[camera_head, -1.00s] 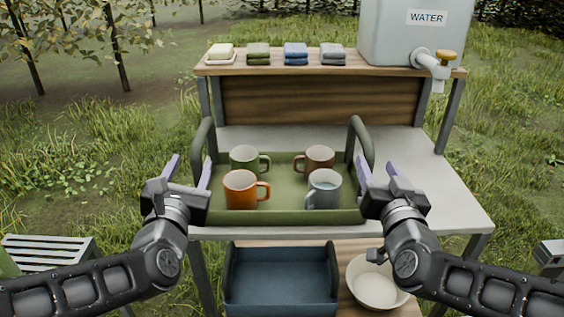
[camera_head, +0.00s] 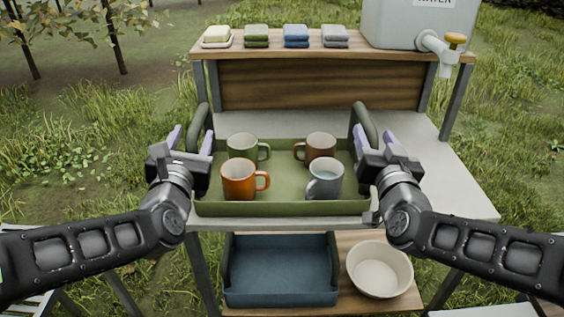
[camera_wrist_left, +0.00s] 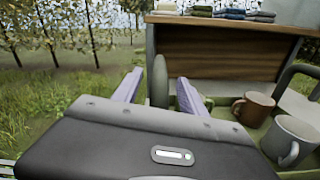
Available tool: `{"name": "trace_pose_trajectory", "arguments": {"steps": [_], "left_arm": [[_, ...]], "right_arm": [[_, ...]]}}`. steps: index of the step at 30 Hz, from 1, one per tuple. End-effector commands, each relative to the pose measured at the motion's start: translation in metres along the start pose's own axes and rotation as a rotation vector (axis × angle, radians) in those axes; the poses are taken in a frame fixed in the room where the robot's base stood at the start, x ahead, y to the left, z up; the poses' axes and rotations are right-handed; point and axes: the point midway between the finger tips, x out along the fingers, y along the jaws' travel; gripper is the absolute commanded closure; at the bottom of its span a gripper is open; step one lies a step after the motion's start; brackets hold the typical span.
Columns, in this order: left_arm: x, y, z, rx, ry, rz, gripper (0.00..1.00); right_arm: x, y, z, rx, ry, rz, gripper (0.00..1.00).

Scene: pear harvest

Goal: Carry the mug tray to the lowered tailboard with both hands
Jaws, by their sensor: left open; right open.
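The green mug tray (camera_head: 270,208) stands on the grey table with a raised handle at each end. It holds a green mug (camera_head: 242,147), a brown mug (camera_head: 320,147), an orange mug (camera_head: 238,180) and a grey mug (camera_head: 325,180), all upright. My left gripper (camera_head: 191,140) is open at the left handle (camera_head: 202,118); in the left wrist view this handle (camera_wrist_left: 158,80) shows between the two fingers. My right gripper (camera_head: 377,140) is open at the right handle (camera_head: 364,118), with a finger on either side. Contact cannot be told. No tailboard is recognisable.
Below are a blue bin (camera_head: 280,275) and a cream bowl (camera_head: 380,270). Bare tabletop (camera_head: 440,180) lies at right.

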Motion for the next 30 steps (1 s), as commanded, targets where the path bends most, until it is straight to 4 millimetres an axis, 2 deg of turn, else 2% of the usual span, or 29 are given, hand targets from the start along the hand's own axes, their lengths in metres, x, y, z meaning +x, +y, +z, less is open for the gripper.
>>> {"name": "trace_pose_trajectory", "arguments": {"steps": [3, 9, 21, 30], "left_arm": [[0.019, 0.000, -0.001, -0.001, 0.002, 0.000, 0.51], [0.042, 0.000, -0.001, -0.001, 0.001, 0.000, 0.51], [0.048, 0.000, 0.000, 0.000, 0.000, 0.000, 0.51], [0.048, 0.000, 0.000, 0.000, 0.000, 0.000, 0.76]], "right_arm": [[0.019, -0.001, 0.001, 0.000, -0.001, -0.001, 0.49], [0.042, 0.000, 0.000, 0.000, 0.000, 0.000, 0.49], [0.048, 0.000, 0.000, 0.000, 0.001, -0.001, 0.50], [0.048, 0.000, 0.000, 0.000, 0.000, -0.001, 0.75]]}}
